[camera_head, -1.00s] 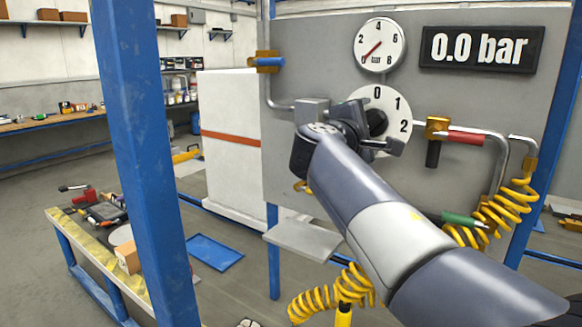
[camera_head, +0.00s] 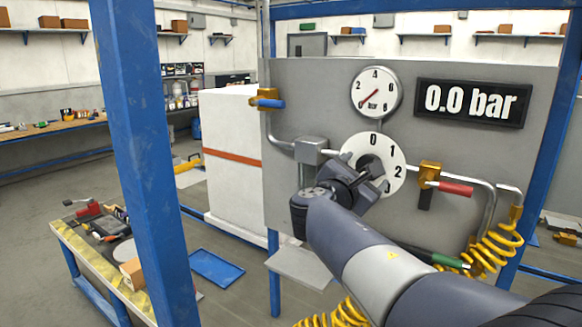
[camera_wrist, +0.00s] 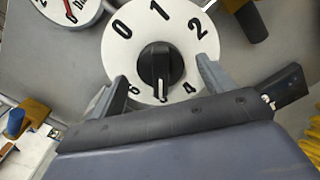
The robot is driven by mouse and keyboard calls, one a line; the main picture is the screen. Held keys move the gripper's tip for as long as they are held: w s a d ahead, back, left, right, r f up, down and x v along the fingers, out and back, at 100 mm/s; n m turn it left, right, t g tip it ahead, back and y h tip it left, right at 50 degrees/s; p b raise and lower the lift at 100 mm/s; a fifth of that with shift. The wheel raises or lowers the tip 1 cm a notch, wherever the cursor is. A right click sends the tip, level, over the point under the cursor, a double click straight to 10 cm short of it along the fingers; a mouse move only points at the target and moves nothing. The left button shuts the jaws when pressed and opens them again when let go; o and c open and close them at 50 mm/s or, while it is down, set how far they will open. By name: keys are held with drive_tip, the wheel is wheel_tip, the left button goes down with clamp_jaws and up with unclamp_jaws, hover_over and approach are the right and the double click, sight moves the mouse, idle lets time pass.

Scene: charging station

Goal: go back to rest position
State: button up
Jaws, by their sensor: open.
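My gripper (camera_wrist: 158,95) is open in front of the white numbered dial on the grey panel, with its two fingers to either side of the black knob (camera_wrist: 160,70) in the wrist view. The fingers look apart from the knob. The dial (camera_wrist: 125,48) shows 0, 1 and 2 at its top, and the knob's white mark points toward the lower numbers. In the head view my gripper (camera_head: 368,190) covers the lower part of the dial (camera_head: 391,158). My arm reaches in from the lower right.
A pressure gauge (camera_head: 376,92) and a display (camera_head: 473,103) reading 0.0 bar are above the dial. A red-handled valve (camera_head: 455,188) and yellow coiled hoses (camera_head: 497,243) are at the right. A blue post (camera_head: 145,150) and a workbench (camera_head: 95,262) stand at the left.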

drive_tip(key=shift+n+p, duration=0.95)
drive_tip(key=shift+n, duration=0.05)
drive_tip(key=shift+f, duration=0.1)
